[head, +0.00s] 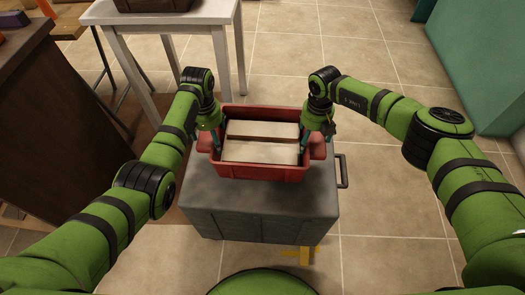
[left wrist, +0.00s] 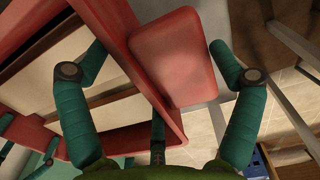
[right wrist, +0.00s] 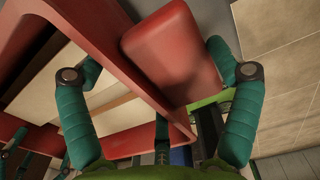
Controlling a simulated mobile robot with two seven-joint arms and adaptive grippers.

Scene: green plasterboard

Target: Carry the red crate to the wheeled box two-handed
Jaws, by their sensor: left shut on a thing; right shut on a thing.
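The red crate (head: 262,172) is in the middle of the head view, level, with two pale flat blocks (head: 260,151) in it. It is over the top of the grey wheeled box (head: 260,215); whether it touches the lid I cannot tell. My left gripper (head: 212,138) is shut on the crate's left handle, a red block (left wrist: 172,55) between its fingers in the left wrist view. My right gripper (head: 317,136) is shut on the right handle, which shows in the right wrist view (right wrist: 170,50). The wheels of the box are hidden.
A white table (head: 165,21) with a dark object (head: 152,5) on it stands behind. A dark brown cabinet or bench (head: 50,110) is at the left. The box has a dark side handle (head: 342,171). A yellow mark (head: 303,256) is on the floor in front. Tiled floor is free at the right.

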